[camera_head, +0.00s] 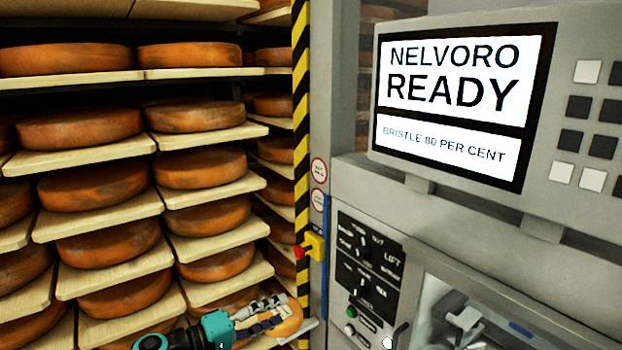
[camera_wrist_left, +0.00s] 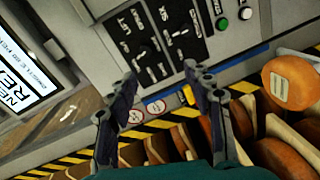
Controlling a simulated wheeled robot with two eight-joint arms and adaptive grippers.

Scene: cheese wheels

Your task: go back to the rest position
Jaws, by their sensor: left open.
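My left gripper (camera_head: 272,312) comes in from the lower left in the head view, in front of the shelves near the machine's left edge. In the left wrist view its two dark fingers (camera_wrist_left: 165,95) stand wide apart with nothing between them. An orange cheese wheel (camera_head: 292,322) shows just behind the fingers in the head view, partly hidden by them. A cheese wheel with a pale label (camera_wrist_left: 290,82) lies to the right of the fingers in the left wrist view, apart from them. My right gripper is in neither view.
Wooden shelves with several orange cheese wheels (camera_head: 95,128) fill the left. A grey machine stands right, its screen (camera_head: 455,100) reading "NELVORO READY, BRISTLE 80 PER CENT". Below are a black control panel (camera_head: 367,265) and a red button on a yellow box (camera_head: 313,247). A black-yellow striped post (camera_head: 301,120) separates them.

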